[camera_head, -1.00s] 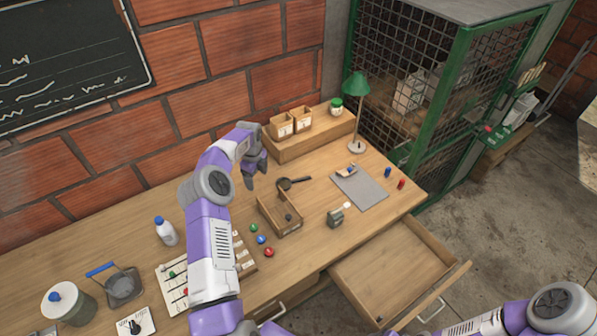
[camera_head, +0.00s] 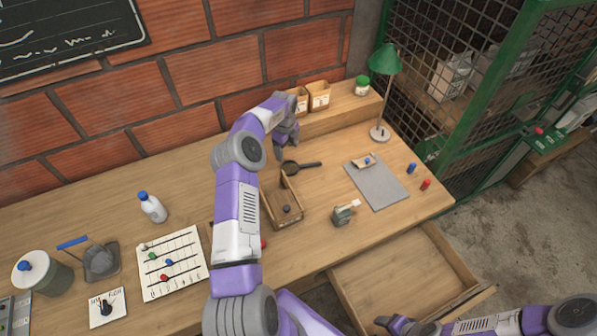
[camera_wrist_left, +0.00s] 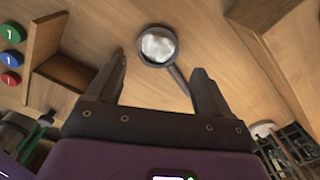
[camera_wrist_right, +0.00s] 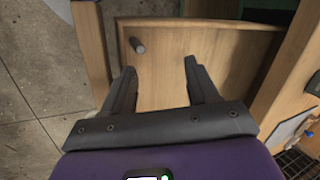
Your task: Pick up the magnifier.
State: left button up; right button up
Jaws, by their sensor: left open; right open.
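The magnifier (camera_head: 290,168) is dark with a round lens and lies flat on the workbench, its handle pointing right. My left gripper (camera_head: 285,152) is open and empty just behind and above the lens, apart from it. In the left wrist view, the magnifier (camera_wrist_left: 158,46) lies just beyond the opening between the left fingertips (camera_wrist_left: 157,62), and its handle runs toward the right finger. My right gripper (camera_wrist_right: 160,68) is open and empty over the pulled-out drawer. It shows partly in the head view (camera_head: 388,322), at the bottom edge.
A small wooden tray (camera_head: 270,205) stands just in front of the magnifier. A wooden riser (camera_head: 340,112) with boxes and a jar stands behind. A green lamp (camera_head: 384,60) and a grey mat (camera_head: 380,188) are to the right. The open drawer (camera_head: 390,285) juts out in front.

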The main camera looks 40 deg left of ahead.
aim_at(290, 167)
pick_arm(q)
notch_tip(290, 167, down, 2)
jog(key=shift+s+f+b, duration=0.1)
jog(key=shift+f+b, duration=0.05)
jog(key=shift+b, duration=0.15)
jog(key=shift+d+f, duration=0.1)
jog(key=shift+f, duration=0.65)
jog(key=f, duration=0.2)
jog(key=d+f, duration=0.1)
jog(key=f, duration=0.1)
jog(key=shift+d+f, duration=0.1)
jog(key=shift+f, duration=0.35)
jog(key=c, duration=0.7)
jog(key=shift+r, duration=0.15)
